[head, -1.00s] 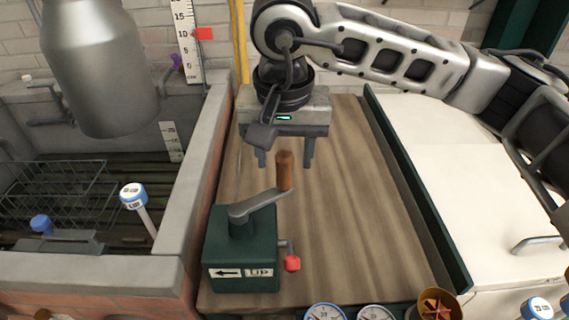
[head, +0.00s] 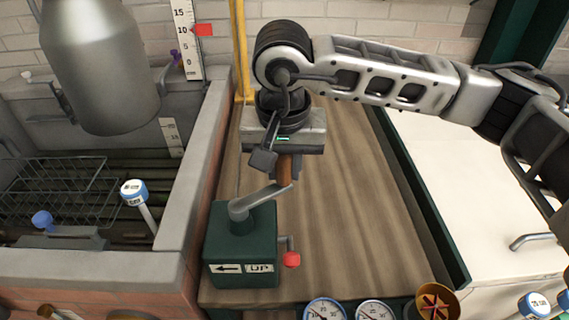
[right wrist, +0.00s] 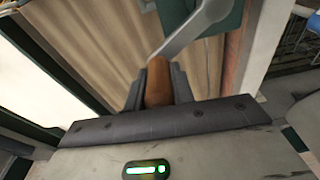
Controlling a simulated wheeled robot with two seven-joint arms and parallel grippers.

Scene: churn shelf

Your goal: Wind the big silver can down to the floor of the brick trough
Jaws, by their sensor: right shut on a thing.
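The big silver can (head: 100,75) hangs at the upper left in the head view, above the brick trough (head: 100,268). The trough's slatted floor (head: 115,230) shows below it. A green winch box (head: 240,243) marked "UP" with a left arrow stands on the wooden bench. Its grey crank arm (head: 262,198) rises to the right and ends in a brown wooden handle (right wrist: 158,85). My right gripper (head: 284,172) is at the handle, and the right wrist view shows its fingers closed around the handle from both sides. My left gripper is not in view.
A small red-knobbed lever (head: 291,259) sticks out at the winch box's right side. A wire rack (head: 65,190) and a blue-topped thermometer (head: 137,195) are in the trough. A scale (head: 186,40) with a red pointer is behind. The bench's right part is clear.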

